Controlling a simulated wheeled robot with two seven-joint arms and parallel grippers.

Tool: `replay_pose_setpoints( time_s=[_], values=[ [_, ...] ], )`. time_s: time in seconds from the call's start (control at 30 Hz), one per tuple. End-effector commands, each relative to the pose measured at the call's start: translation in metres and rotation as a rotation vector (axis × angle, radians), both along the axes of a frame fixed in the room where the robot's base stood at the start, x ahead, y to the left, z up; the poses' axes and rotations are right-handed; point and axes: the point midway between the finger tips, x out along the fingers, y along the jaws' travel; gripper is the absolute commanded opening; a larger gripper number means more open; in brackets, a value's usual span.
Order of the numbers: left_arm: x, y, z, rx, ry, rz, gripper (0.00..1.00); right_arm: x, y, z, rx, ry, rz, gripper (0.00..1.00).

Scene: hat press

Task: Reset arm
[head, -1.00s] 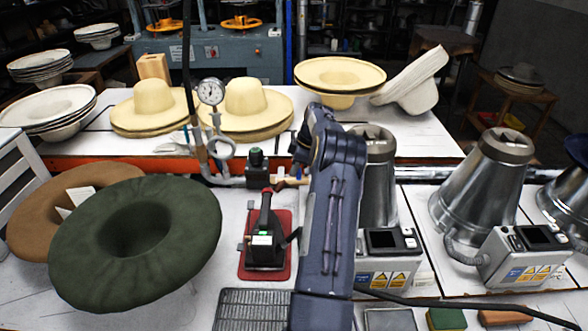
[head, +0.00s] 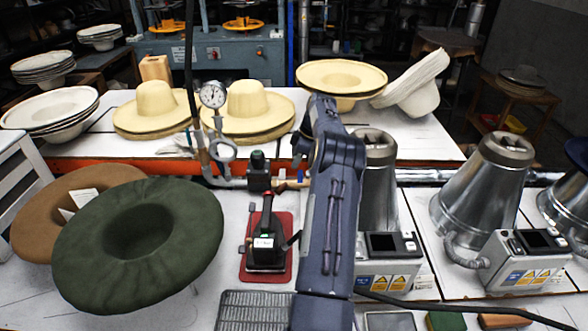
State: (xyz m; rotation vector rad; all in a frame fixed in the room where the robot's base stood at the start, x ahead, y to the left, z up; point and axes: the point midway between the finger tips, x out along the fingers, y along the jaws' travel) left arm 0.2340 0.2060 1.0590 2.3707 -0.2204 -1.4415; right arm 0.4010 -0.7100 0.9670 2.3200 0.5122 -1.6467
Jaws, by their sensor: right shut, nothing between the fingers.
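My right arm (head: 332,220) rises from the bottom centre of the head view, over the white table. My right gripper (head: 301,147) is mostly hidden at the arm's far end, with only a dark part showing at its left side; it is shut and empty. The arm's upper end overlaps the lower edge of a cream hat (head: 341,76) at the back; I cannot tell whether they touch. My left gripper is not in view.
A green hat (head: 138,240) and a brown hat (head: 42,208) lie at the left. Metal cones (head: 375,200) with control boxes (head: 388,262) stand right. A pressure gauge (head: 213,95) rises behind.

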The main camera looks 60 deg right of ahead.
Motion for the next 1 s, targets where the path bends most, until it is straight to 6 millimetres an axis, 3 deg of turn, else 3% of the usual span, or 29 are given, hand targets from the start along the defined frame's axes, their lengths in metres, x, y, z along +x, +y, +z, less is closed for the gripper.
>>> replay_pose_setpoints(
  time_s=[0.23,0.57,0.67,0.77,0.87,1.0],
  values=[
    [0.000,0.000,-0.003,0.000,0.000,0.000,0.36,-0.011,-0.005,0.033,0.000,0.000,-0.001,0.00],
    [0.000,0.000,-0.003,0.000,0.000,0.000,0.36,-0.013,-0.005,0.040,0.002,0.000,-0.001,0.00],
    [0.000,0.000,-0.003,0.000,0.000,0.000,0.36,-0.005,0.005,0.048,0.005,-0.002,-0.004,0.00],
    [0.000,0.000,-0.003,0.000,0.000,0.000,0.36,0.010,0.032,0.069,0.013,-0.007,-0.022,0.00],
    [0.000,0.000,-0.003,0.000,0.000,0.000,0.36,0.027,0.078,0.099,0.031,-0.011,-0.057,0.00],
    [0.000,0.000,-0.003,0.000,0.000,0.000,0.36,0.037,0.155,0.137,0.061,-0.022,-0.123,0.00]
  ],
)
